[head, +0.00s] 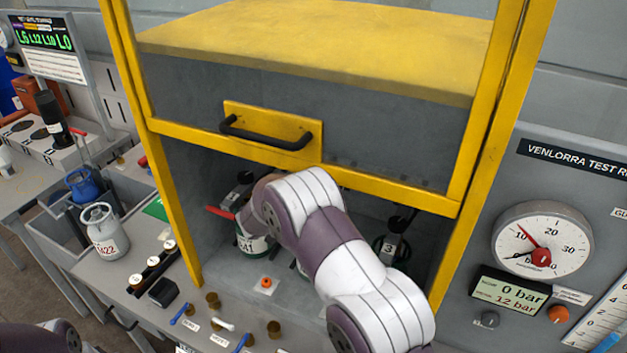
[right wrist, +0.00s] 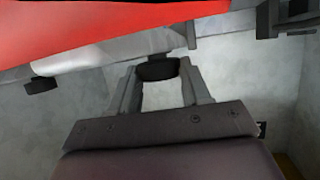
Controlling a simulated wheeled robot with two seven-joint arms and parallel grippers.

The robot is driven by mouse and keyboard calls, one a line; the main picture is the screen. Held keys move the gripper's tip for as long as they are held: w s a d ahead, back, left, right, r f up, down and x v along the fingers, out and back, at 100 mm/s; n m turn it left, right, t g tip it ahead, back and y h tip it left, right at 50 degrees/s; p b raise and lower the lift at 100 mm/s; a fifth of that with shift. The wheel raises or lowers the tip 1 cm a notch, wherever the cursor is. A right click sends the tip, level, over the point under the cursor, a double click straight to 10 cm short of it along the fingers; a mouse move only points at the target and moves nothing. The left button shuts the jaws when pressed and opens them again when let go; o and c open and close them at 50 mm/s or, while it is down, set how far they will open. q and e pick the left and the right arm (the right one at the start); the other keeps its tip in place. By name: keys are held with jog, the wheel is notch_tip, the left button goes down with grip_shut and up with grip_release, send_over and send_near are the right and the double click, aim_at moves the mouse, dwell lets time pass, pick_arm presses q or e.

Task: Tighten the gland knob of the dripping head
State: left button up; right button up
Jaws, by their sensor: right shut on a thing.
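My right arm reaches into the yellow-framed cabinet. Its gripper is hidden behind the wrist in the head view, but its fingers show in the right wrist view (right wrist: 160,85). They are shut on a dark round knob (right wrist: 157,71) beneath a grey metal valve body (right wrist: 110,52). A large red lever (right wrist: 110,28) crosses above it. In the head view a red lever (head: 220,212) sticks out left of my wrist, by a cylinder (head: 250,243) with a white label. A head marked 3 (head: 391,249) stands to the right. The middle cylinder is mostly hidden by my arm. I cannot see any drip. My left gripper is out of view.
The raised yellow-framed door (head: 270,150) with its black handle (head: 266,133) hangs above my arm. A gauge (head: 541,250) and a display (head: 512,292) reading 0 bar and 12 bar are at right. A white cylinder (head: 103,232) stands left.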

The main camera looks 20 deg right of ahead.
jog(key=shift+w+r+m+g+h, duration=0.1)
jog(key=shift+r+m+g+h, duration=0.05)
jog(key=shift+m+g+h, duration=0.3)
jog(key=shift+w+f+m+g+h, duration=0.1)
jog(key=shift+f+m+g+h, duration=0.15)
jog(key=shift+m+g, duration=0.75)
jog(key=m+g+b, duration=0.1)
jog(key=m+g, duration=0.1)
jog(key=g, duration=0.1)
jog(key=shift+w+a+f, duration=0.1)
jog(key=shift+w, duration=0.05)
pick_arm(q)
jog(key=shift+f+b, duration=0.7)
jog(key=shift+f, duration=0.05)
pick_arm(e)
jog(key=shift+m+g, duration=0.65)
jog(key=shift+m, duration=0.1)
jog(key=shift+r, duration=0.2)
jog(key=shift+h, duration=0.3)
jog(key=o, duration=1.1)
jog(key=shift+c, duration=0.2)
